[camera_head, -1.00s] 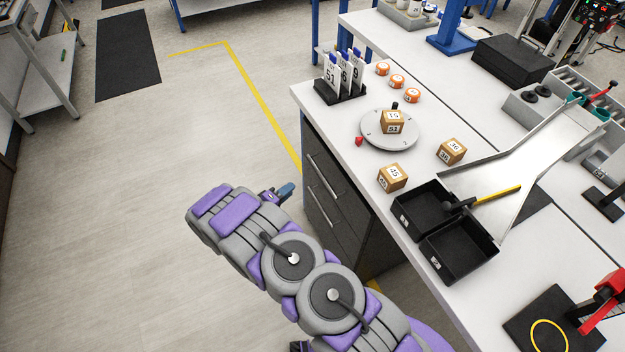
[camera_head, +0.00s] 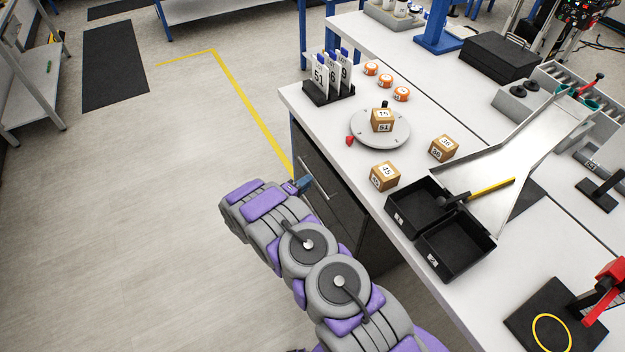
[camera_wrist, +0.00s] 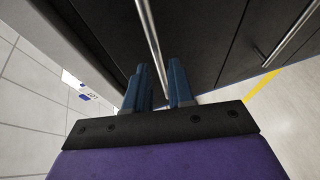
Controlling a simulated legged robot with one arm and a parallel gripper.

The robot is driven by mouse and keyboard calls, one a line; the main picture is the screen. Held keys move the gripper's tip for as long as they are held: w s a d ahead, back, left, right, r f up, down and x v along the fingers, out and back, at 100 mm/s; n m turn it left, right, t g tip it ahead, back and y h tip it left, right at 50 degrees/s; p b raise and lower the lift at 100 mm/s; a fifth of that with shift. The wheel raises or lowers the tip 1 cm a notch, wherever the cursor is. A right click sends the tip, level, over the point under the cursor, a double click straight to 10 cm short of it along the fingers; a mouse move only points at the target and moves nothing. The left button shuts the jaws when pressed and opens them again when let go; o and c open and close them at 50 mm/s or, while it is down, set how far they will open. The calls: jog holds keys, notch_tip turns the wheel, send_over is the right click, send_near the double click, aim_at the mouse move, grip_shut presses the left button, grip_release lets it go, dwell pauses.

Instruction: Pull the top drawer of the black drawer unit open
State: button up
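The black drawer unit (camera_head: 345,205) stands under the white bench's front edge, and its drawers look shut. In the wrist view the top drawer's front (camera_wrist: 108,35) carries a long metal bar handle (camera_wrist: 150,40), which runs down between my two blue fingers. The same handle (camera_head: 315,178) partly shows in the head view. My gripper (camera_wrist: 160,85) is open, with one finger on each side of the bar and a gap left between them. I cannot tell whether either finger touches it. In the head view my gripper (camera_head: 303,184) is at the unit's front, and my arm hides the lower drawers.
A second handle (camera_wrist: 290,38) shows at the right in the wrist view. The white bench top (camera_head: 300,95) overhangs the unit and holds numbered boxes, a round plate and black trays (camera_head: 455,247). The floor left of my arm is clear.

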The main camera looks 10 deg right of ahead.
jog(key=shift+b+x, duration=0.4)
jog(key=shift+x, duration=1.9)
jog(key=shift+s, duration=0.1)
grip_shut()
